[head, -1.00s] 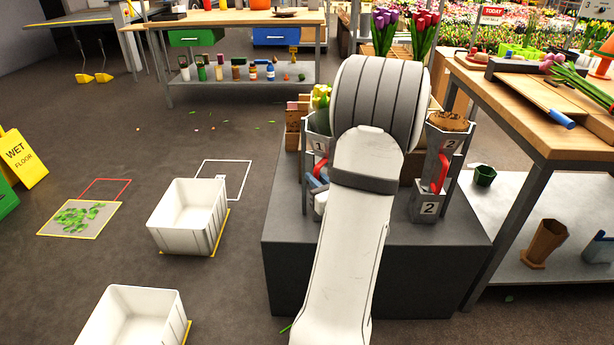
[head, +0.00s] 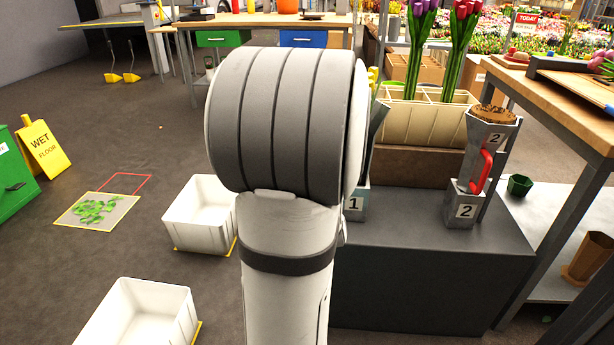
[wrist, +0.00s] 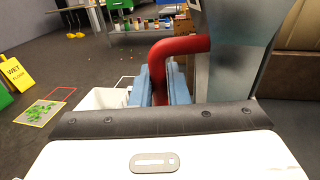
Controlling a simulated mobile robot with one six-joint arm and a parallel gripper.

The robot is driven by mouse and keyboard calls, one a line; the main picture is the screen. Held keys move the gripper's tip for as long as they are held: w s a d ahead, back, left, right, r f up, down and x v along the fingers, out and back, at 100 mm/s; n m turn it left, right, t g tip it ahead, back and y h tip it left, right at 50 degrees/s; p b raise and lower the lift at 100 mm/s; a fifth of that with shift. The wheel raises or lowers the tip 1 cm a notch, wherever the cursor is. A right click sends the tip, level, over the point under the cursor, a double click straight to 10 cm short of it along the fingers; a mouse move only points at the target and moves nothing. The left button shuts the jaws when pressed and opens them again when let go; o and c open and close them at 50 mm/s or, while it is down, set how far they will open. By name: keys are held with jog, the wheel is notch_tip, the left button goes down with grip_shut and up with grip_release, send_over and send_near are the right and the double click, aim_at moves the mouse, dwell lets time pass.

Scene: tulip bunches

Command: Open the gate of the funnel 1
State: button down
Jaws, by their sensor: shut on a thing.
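Funnel 1 is a grey metal hopper, large at the upper right of the wrist view (wrist: 236,55). Its red gate handle (wrist: 183,46) comes out from its side and bends down between the blue fingers of my gripper (wrist: 163,82). My gripper is shut on the handle. In the head view my arm hides most of funnel 1; its cup with the "1" label (head: 354,205) shows beside the arm. My gripper and the red handle are hidden there. How far the gate stands open cannot be seen.
Funnel 2 (head: 492,140) with its red handle stands to the right on the dark grey stand (head: 435,290). A cream planter (head: 425,125) with tulips is behind. White bins (head: 200,222) stand on the floor to the left. A wooden table (head: 560,105) is at the right.

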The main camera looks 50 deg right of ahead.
jog(key=shift+d+r+g+h, duration=0.2)
jog(key=shift+g+h, duration=0.1)
jog(key=shift+g, duration=0.1)
jog(key=c, duration=1.5)
grip_release()
jog(key=shift+w+f, duration=0.1)
